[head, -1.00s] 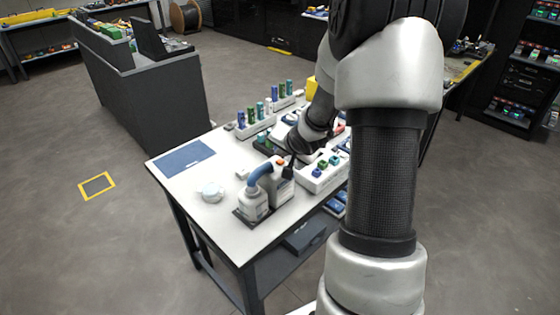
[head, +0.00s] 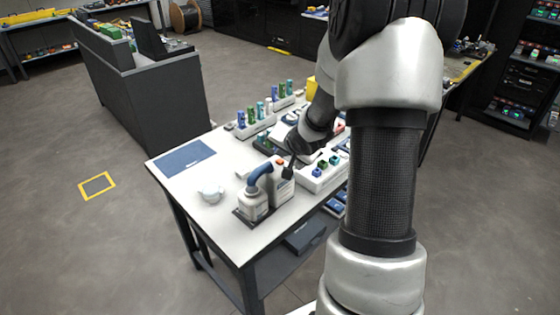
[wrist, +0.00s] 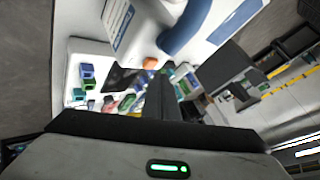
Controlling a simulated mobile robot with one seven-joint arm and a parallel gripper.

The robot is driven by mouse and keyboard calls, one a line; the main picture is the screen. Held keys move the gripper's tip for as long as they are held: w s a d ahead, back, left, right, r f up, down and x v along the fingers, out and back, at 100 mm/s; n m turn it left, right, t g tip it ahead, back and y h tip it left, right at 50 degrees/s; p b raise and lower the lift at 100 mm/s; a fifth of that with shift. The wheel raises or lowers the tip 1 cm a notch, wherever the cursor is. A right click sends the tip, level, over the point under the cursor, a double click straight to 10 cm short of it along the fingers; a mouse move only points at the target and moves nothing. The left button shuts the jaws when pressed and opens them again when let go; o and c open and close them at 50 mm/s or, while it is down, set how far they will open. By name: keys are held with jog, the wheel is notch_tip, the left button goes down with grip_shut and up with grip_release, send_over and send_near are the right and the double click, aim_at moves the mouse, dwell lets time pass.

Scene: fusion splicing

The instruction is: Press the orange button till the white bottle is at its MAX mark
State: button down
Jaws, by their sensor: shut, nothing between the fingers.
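The white dispenser (head: 281,188) stands near the front edge of the table, with the orange button (head: 280,162) on its top. A blue hose (head: 259,174) curves from it to the white bottle (head: 252,206) beside it. The bottle's MAX mark and level are too small to read. My gripper (head: 289,163) is shut and empty, pointing down just right of the button. In the wrist view the orange button (wrist: 150,62) shows just beyond my fingertips (wrist: 158,75); I cannot tell whether they touch. The blue hose (wrist: 190,25) shows there too.
A white rack (head: 322,174) with coloured pieces stands close right of the dispenser. Racks of blue and green cylinders (head: 252,120) stand at the back. A blue mat (head: 185,158) and a round white object (head: 211,193) lie on the left, with free table around them.

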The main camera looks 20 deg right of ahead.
jog(key=shift+f, duration=0.35)
jog(key=shift+f+b, duration=0.4)
jog(key=shift+f, duration=0.1)
dwell(0.5)
jog(key=shift+r, duration=0.1)
jog(key=shift+r+p, duration=0.85)
jog(key=shift+p, duration=0.2)
notch_tip(320, 180, up, 5)
jog(key=p, duration=0.5)
jog(key=shift+r, duration=0.1)
dwell(0.5)
